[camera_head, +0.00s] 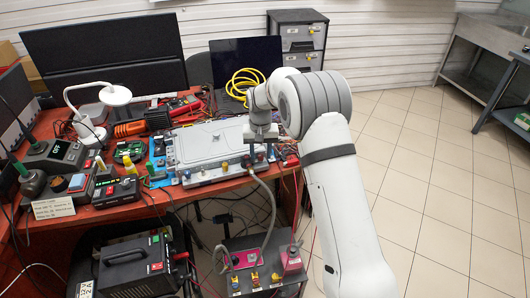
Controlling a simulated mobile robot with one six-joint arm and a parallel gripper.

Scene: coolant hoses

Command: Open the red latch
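A grey plate-like unit (207,142) lies on the red-brown desk. Along its front edge runs a light strip (215,175) with several small coloured fittings. One small reddish fitting (224,166) on this strip may be the red latch; it is too small to tell its shape or whether it is open. A grey hose (272,205) hangs from the strip's right part down to a lower dark box. My gripper (261,148) points down above the right end of the strip, right of the reddish fitting. Its fingers are too small to judge, and my arm hides the area behind it.
The dark box (262,270) below carries pink and yellow parts. Left on the desk (150,208) stand a white lamp (116,95), instruments and cables. A yellow coiled cable (243,82) lies behind my gripper.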

